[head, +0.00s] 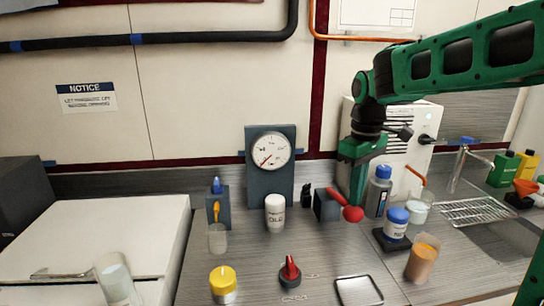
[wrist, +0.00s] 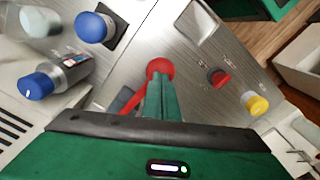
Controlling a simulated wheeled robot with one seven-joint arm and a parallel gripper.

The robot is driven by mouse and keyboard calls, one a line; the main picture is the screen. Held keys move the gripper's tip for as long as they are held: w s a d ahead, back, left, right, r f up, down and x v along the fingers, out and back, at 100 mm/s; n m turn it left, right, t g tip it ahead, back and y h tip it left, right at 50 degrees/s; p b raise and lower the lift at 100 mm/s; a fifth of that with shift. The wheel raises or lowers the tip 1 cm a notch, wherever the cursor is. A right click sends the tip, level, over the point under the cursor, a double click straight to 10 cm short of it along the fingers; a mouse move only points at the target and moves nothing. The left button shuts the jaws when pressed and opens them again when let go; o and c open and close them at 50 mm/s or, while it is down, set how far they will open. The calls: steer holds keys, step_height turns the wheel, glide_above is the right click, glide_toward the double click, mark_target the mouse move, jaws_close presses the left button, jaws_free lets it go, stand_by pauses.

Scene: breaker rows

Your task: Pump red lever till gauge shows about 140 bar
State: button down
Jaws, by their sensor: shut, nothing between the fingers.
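The red lever (head: 353,213) has a round ball end and sticks out from a dark block (head: 326,205) on the counter. In the wrist view the lever's red ball (wrist: 160,68) shows just beyond my fingertips, with its red arm partly hidden behind the fingers. My gripper (head: 357,198) is shut and empty, pointing down right at the ball; I cannot tell whether it touches. It also shows in the wrist view (wrist: 163,85). The round white gauge (head: 270,151) is on a dark upright panel, its red needle pointing to the lower left. Its numbers are too small to read.
A white cup-like container (head: 275,213) stands left of the lever. A blue-capped bottle (head: 378,191) and a blue-lidded jar (head: 396,224) stand close on the right. A red knob (head: 289,270) and yellow knob (head: 223,282) are in front. Bare counter lies between.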

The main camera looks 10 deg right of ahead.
mark_target(353, 208)
steer(key=shift+f, duration=0.1)
steer(key=shift+f, duration=3.6)
steer(key=shift+r, duration=3.7)
steer(key=shift+f, duration=3.75)
steer(key=shift+r, duration=3.75)
